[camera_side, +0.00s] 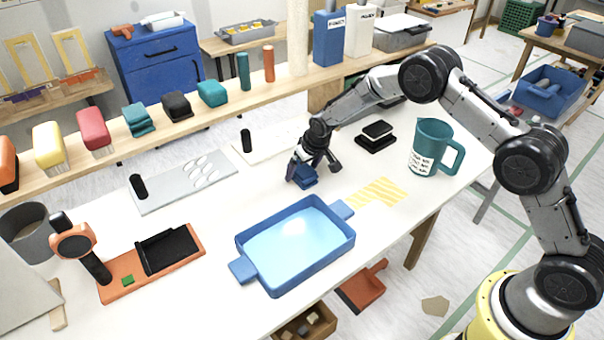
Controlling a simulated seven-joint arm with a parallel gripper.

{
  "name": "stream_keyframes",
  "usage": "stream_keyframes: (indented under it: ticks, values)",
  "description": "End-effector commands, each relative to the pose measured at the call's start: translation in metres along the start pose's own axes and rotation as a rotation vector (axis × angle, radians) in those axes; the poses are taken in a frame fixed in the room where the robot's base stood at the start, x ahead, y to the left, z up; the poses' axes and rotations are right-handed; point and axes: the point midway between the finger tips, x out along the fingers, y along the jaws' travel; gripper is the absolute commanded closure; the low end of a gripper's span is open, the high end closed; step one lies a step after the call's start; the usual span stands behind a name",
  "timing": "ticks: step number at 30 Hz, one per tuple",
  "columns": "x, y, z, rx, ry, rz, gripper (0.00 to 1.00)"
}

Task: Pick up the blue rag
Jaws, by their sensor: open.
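The blue rag (306,181) is a small dark blue folded piece on the white table, behind the blue tray. My gripper (313,172) is right at the rag, pointing down, with its fingers spread open. One finger is on the rag's left side and the other is to its right. The gripper hides part of the rag. I cannot tell whether the fingers touch it.
A blue tray (248,239) with two handles stands in front. A yellow striped patch (377,192) lies to the right, near a black block (376,137) and a teal jug (430,148). A grey plate (178,190) lies left. A shelf (219,110) runs behind.

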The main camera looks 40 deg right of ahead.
Motion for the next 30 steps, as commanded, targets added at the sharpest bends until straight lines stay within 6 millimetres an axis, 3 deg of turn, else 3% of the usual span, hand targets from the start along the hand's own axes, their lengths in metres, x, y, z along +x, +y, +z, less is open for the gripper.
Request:
stream_keyframes:
  ticks: [4,18,30]
  values:
    - [-0.0003,0.0001,0.0000,0.000,0.000,0.000,0.02]
    - [-0.0004,0.0000,0.0004,0.000,-0.001,0.000,0.85]
    - [-0.0073,-0.0001,-0.0030,0.000,0.000,0.000,0.85]
